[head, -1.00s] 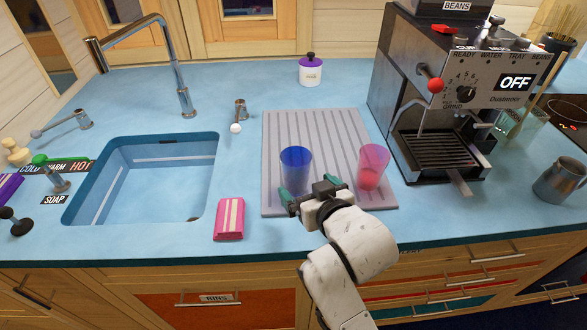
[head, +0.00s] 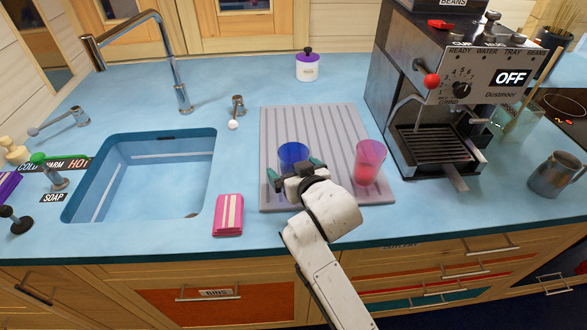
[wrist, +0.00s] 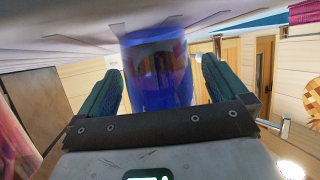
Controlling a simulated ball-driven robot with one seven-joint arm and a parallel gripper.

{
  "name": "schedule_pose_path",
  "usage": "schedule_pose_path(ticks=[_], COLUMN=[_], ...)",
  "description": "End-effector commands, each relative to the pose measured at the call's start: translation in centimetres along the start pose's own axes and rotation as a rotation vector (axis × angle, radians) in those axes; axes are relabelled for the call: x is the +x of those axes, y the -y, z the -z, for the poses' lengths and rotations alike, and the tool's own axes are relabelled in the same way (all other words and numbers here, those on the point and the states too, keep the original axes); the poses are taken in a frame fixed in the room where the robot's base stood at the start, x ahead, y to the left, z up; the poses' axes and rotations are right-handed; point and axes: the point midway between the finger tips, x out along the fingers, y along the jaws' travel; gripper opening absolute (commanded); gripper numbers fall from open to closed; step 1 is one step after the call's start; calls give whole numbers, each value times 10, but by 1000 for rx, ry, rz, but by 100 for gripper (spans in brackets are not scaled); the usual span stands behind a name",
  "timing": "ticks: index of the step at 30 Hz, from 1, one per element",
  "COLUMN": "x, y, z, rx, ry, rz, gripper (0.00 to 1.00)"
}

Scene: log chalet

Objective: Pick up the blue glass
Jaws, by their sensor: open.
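The blue glass (head: 292,154) stands on the grey ribbed drying mat (head: 313,125), its lower part hidden behind my gripper in the head view. My gripper (head: 294,174) is open at the near side of the glass. In the wrist view the blue glass (wrist: 158,70) shows between the two green fingers of my gripper (wrist: 160,85), with a finger on either side. I cannot tell whether either finger touches it.
A pink glass (head: 368,163) stands on the mat just right of my gripper. A pink sponge-like packet (head: 228,214) lies to the left. The sink (head: 140,177) is further left, and the coffee machine (head: 440,100) stands at the right. A lidded white jar (head: 306,66) is at the back.

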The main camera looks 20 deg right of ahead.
Motion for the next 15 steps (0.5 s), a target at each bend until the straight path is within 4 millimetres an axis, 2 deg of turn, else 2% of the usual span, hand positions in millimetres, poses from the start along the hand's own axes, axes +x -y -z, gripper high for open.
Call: schedule_pose_path(ticks=[2, 15], x=[0, 0], y=[0, 0], z=[0, 0], rx=[0, 0], ry=[0, 1], rz=[0, 0], gripper=[95, 53])
